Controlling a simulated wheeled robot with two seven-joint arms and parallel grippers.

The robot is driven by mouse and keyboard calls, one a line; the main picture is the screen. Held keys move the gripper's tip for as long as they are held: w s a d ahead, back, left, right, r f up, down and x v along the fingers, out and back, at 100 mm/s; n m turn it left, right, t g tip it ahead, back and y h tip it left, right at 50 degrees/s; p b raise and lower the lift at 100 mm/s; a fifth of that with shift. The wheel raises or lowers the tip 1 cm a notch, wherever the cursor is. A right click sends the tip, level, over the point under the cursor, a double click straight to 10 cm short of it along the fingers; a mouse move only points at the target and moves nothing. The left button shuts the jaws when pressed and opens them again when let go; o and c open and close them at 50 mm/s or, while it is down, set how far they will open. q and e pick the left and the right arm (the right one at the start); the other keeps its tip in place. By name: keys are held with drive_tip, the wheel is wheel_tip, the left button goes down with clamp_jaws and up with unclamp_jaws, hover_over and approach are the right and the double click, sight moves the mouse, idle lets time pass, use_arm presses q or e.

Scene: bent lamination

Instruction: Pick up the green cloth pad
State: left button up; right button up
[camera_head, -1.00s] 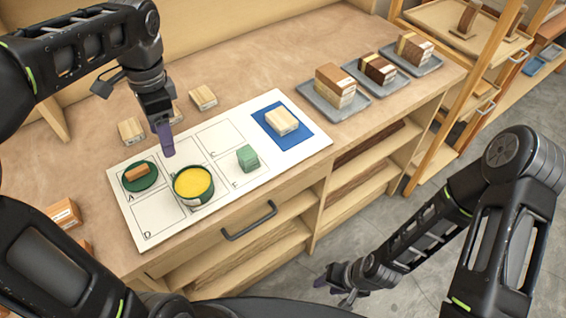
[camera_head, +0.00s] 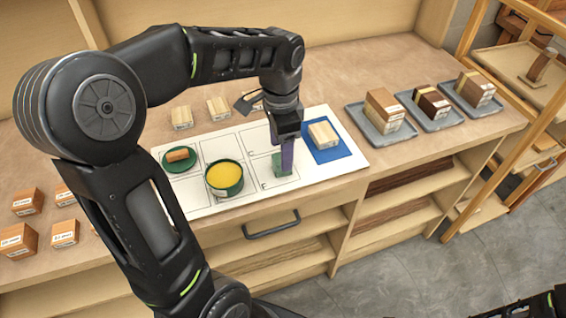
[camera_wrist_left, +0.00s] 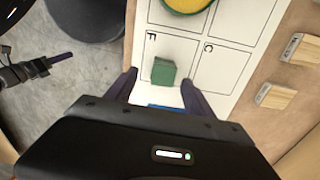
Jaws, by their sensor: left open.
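The green cloth pad (camera_head: 282,174), a small green block-like stack, sits on the white lettered sheet. In the left wrist view the pad (camera_wrist_left: 163,72) lies in the cell marked F. My left gripper (camera_head: 286,155) is above the pad, pointing down, and partly covers it in the head view. In the left wrist view its two fingers (camera_wrist_left: 160,92) are spread apart with the pad showing between and just beyond them, not gripped. My right gripper (camera_wrist_left: 45,66) shows at the left of the wrist view, over the floor; its jaw opening is unclear.
A green tin with yellow contents (camera_head: 224,178) stands left of the pad. A wooden block (camera_head: 323,134) on a blue square (camera_head: 337,151) is to the right. A brown piece lies on a green disc (camera_head: 170,168). Grey trays (camera_head: 362,120) with blocks stand farther right.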

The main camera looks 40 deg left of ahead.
sight(276, 157)
use_arm(q)
drive_tip(key=shift+f, duration=0.15)
drive_tip(key=f, duration=0.2)
drive_tip(key=f+p, duration=0.1)
drive_tip(key=f, duration=0.2)
drive_tip(key=shift+w+a, duration=0.15)
drive_tip(key=shift+a, duration=0.05)
drive_tip(key=shift+c, duration=0.3)
clamp_jaws()
idle(0.7)
